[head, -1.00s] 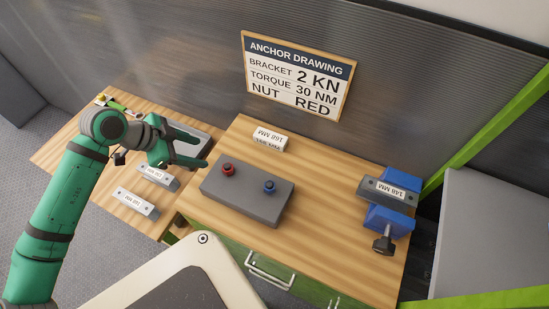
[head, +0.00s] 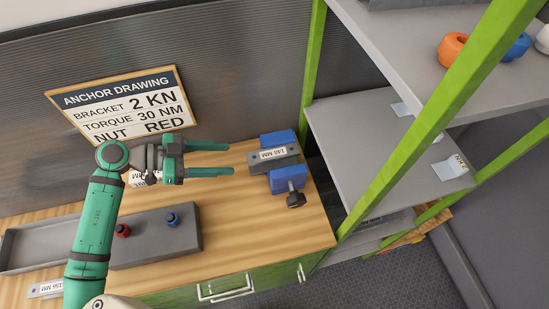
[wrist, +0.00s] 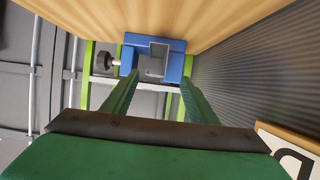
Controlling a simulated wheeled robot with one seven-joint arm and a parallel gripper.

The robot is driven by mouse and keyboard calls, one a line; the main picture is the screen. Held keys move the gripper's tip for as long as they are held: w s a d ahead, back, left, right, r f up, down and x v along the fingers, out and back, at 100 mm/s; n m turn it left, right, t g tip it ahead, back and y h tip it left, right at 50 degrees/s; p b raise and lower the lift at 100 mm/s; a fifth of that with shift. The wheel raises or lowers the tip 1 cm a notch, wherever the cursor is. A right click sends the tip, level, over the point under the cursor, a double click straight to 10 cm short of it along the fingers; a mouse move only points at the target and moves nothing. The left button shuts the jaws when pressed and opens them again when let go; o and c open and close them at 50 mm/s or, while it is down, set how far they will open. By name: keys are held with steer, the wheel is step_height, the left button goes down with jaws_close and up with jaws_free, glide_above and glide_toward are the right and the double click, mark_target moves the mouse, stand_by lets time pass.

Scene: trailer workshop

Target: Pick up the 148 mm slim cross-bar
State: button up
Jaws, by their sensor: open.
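The slim grey cross-bar (head: 275,157), with a white label that appears to read 148 MM, is held in a blue vise (head: 286,178) at the right end of the wooden bench. My gripper (head: 230,158) is open and empty, left of the bar, with its fingers pointing toward it and a gap between. In the wrist view the open fingers (wrist: 160,82) point at the blue vise (wrist: 175,65), and a grey end of the bar (wrist: 157,72) shows between its blue parts.
A grey block with a red knob (head: 122,231) and a blue knob (head: 172,219) sits left on the bench (head: 235,235). A white-labelled block (head: 145,181) is partly hidden behind my gripper. A green-framed shelf (head: 365,150) stands right of the bench. The vise has a dark screw knob (head: 296,199).

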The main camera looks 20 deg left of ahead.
mark_target(251, 161)
steer(key=x, duration=0.3)
steer(key=shift+w+d+f, duration=0.1)
steer(key=shift+d+f, duration=0.1)
steer(key=shift+d, duration=0.05)
steer(key=x, duration=0.4)
steer(key=shift+d+f, duration=0.15)
steer(key=shift+d, duration=0.25)
steer(key=shift+w+d+f, duration=0.2)
steer(key=shift+d, duration=0.2)
steer(key=c, duration=1.2)
